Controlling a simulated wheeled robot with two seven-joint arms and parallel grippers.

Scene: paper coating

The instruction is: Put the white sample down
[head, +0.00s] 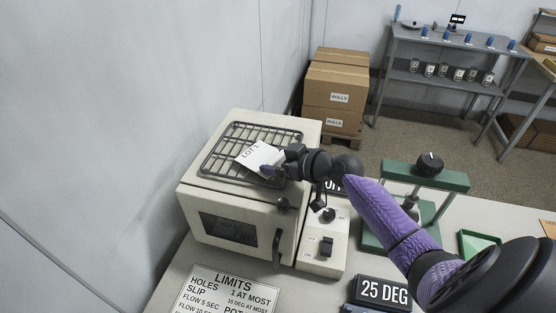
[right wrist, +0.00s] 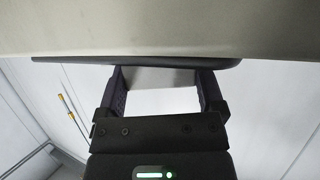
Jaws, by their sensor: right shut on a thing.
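The white sample (head: 258,155), a small sheet marked "LOT 1", is over the dark wire rack (head: 224,148) on top of the beige oven (head: 232,202). My right gripper (head: 275,168) is shut on its near right edge. I cannot tell whether the sheet touches the rack or hangs just above it. In the right wrist view the sample's pale edge (right wrist: 158,78) shows between the two fingers of the gripper (right wrist: 160,88). My left gripper is not in view.
Right of the oven stand a switch box (head: 323,245), a green press-like frame (head: 425,175) and a "25 DEG" sign (head: 384,291). A "LIMITS" sheet (head: 225,292) lies in front. Boxes labelled "ROLLS" (head: 336,90) and a metal shelf (head: 450,90) stand behind.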

